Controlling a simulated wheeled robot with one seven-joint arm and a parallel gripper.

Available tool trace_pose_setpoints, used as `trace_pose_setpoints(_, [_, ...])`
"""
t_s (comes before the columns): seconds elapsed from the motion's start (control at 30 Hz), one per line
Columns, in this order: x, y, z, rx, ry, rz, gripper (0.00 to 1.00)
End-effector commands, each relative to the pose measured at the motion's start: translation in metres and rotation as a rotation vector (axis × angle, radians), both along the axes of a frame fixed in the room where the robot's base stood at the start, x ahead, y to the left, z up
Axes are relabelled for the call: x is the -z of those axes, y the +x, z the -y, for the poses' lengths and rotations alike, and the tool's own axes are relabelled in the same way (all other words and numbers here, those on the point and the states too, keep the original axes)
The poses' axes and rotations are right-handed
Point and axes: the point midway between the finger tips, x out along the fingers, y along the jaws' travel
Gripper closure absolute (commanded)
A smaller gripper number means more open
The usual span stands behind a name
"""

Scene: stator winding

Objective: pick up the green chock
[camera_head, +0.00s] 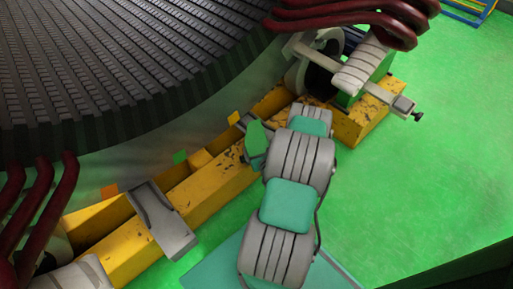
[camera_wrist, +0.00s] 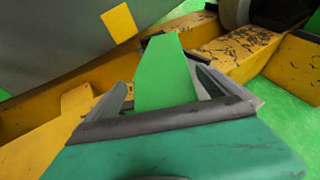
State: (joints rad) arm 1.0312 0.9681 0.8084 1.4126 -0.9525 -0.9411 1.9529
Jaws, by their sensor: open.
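The green chock (camera_wrist: 163,75) is a bright green wedge-like block. In the wrist view it stands between the two grey fingers of my gripper (camera_wrist: 158,82), with gaps visible on both sides. In the head view the chock (camera_head: 257,134) shows at the end of my arm, beside the yellow beam. My gripper (camera_head: 254,148) is open around the chock there, partly hidden by my own wrist. The chock's lower part is hidden behind the gripper body in the wrist view.
The scratched yellow beam (camera_head: 222,181) runs diagonally beneath the large grey stator (camera_head: 120,70). A grey bracket (camera_head: 163,222) lies across the beam at lower left. A roller assembly (camera_head: 352,75) and dark red pipes (camera_head: 350,14) are at upper right. Green floor (camera_head: 432,160) is clear on the right.

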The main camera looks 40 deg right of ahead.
Motion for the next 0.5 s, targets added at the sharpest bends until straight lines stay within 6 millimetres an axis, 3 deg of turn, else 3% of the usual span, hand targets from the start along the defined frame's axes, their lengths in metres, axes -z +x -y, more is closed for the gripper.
trace_pose_setpoints(0.1, [0.016, 0.017, 0.008, -0.005, -0.005, 0.0, 0.0])
trace_pose_setpoints(0.23, [0.022, 0.033, 0.017, -0.006, -0.003, -0.001, 0.0])
trace_pose_setpoints(0.5, [0.021, 0.037, 0.02, -0.003, -0.002, -0.002, 0.01])
